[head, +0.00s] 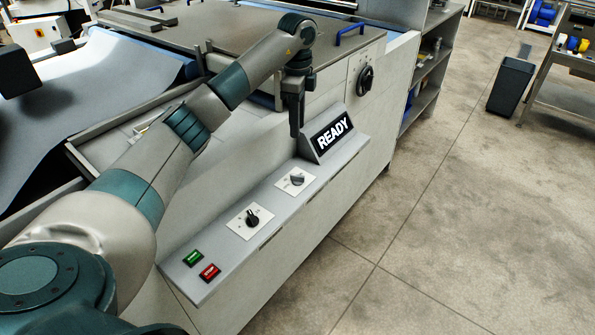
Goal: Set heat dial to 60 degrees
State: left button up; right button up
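Two small dials sit on white plates on the machine's sloped control ledge: a dark dial (252,218) and a grey dial (297,179). A larger black dial (365,79) is on the machine's side panel, upper right. Their markings are too small to read, so I cannot tell which is the heat dial or its setting. My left gripper (296,130) points down just left of the READY sign, above the ledge and apart from the dials. Whether its fingers are open or shut is unclear. My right gripper is not in view.
The READY sign (332,135) stands up from the ledge near my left gripper. A green button (193,258) and a red button (209,272) are at the ledge's near end. A grey bin (511,86) stands on the right; the floor in front is clear.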

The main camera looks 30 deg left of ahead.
aim_at(297, 175)
pick_arm(q)
jog(key=shift+f, duration=0.2)
notch_tip(297, 175, down, 16)
jog(key=p, duration=0.5)
jog(key=shift+d+r, duration=0.1)
jog(key=shift+f+p, duration=0.3)
jog(key=shift+f, duration=0.4)
grip_shut()
